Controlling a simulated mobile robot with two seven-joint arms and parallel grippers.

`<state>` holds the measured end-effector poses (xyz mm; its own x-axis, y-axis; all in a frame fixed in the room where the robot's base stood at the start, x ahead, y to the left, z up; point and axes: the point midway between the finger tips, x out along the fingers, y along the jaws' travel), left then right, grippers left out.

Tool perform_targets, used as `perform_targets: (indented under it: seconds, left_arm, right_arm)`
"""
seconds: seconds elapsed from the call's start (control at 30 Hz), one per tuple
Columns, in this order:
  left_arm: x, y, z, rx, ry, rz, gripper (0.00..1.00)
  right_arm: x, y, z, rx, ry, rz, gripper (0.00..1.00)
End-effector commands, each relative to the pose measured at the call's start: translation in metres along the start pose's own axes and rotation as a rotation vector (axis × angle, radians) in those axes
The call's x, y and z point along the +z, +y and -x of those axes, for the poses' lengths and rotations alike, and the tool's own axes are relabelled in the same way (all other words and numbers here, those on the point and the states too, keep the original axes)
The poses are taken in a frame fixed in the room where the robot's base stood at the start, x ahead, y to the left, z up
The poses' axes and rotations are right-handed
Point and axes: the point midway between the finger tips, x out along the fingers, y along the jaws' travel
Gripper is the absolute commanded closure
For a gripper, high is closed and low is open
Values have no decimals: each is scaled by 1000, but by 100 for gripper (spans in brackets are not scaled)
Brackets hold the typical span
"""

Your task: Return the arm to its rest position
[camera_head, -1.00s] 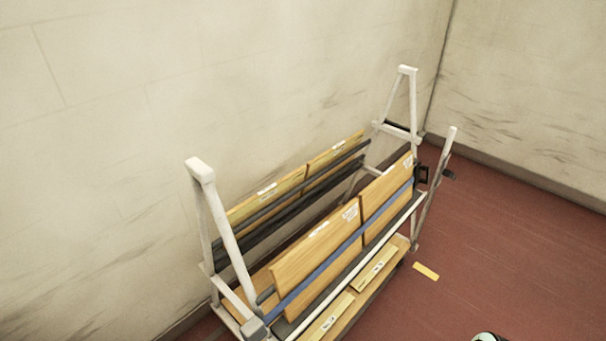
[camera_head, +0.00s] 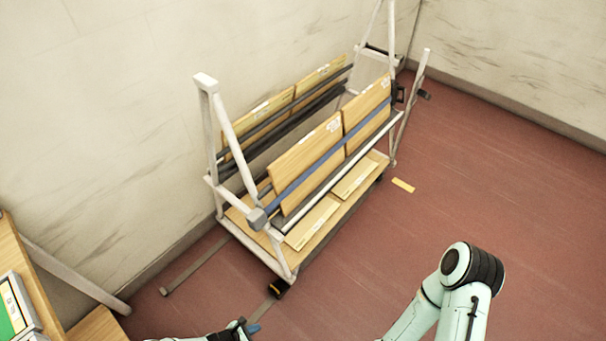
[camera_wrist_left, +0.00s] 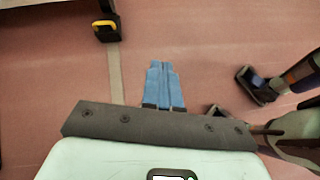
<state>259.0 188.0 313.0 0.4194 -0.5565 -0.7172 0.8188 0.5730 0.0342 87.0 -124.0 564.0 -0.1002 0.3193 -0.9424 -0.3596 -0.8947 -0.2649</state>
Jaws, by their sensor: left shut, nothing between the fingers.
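My left gripper (camera_head: 254,327) is at the bottom edge of the head view, low in front of the cart, with blue fingertips. In the left wrist view its two blue fingers (camera_wrist_left: 164,85) lie together, shut, with nothing between them, over the red floor. My other arm shows as a pale green bent link with a black joint at the lower right of the head view. Its gripper is not in that view.
A white-framed cart (camera_head: 232,150) with strapped wooden boards (camera_head: 308,148) stands by the wall. Its caster (camera_head: 278,288) is near my left gripper and shows in the wrist view (camera_wrist_left: 106,30). A wooden bench (camera_head: 95,325) is at lower left. Red floor (camera_head: 500,190) is clear at right.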

Motion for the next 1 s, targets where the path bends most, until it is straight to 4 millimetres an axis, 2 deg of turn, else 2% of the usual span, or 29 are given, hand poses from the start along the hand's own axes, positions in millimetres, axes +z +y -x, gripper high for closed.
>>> perform_targets:
  seconds: [0.03, 0.17, 0.27, 0.37, 0.5, 0.7, 0.8, 0.9, 1.0]
  left_arm:
    - [16, -9, 4, -63, 16, -75, 100]
    - [45, -40, 18, -221, 67, -286, 100]
    - [66, -65, 41, -346, 112, -489, 100]
    - [86, -87, 74, -466, 156, -729, 100]
    - [116, -110, 130, -590, 194, -1070, 100]
    - [158, -133, 202, -664, 181, -1464, 100]
    - [174, -142, 224, -670, 160, -1579, 100]
    - [183, -148, 236, -669, 143, -1640, 100]
    - [185, -149, 239, -667, 138, -1659, 100]
  right_arm:
    - [-2, -2, 4, -1, 4, 1, 0]
    - [-3, -4, 9, -2, 7, 3, 0]
    - [-3, -6, 15, -3, 8, 3, 0]
    - [-4, -9, 21, -4, 10, 4, 0]
    - [-6, -13, 30, -5, 15, 5, 0]
    - [-8, -17, 40, -7, 20, 7, 0]
    - [-9, -19, 43, -7, 22, 8, 0]
    - [-10, -19, 44, -7, 22, 8, 0]
    - [-10, -19, 45, -7, 22, 8, 0]
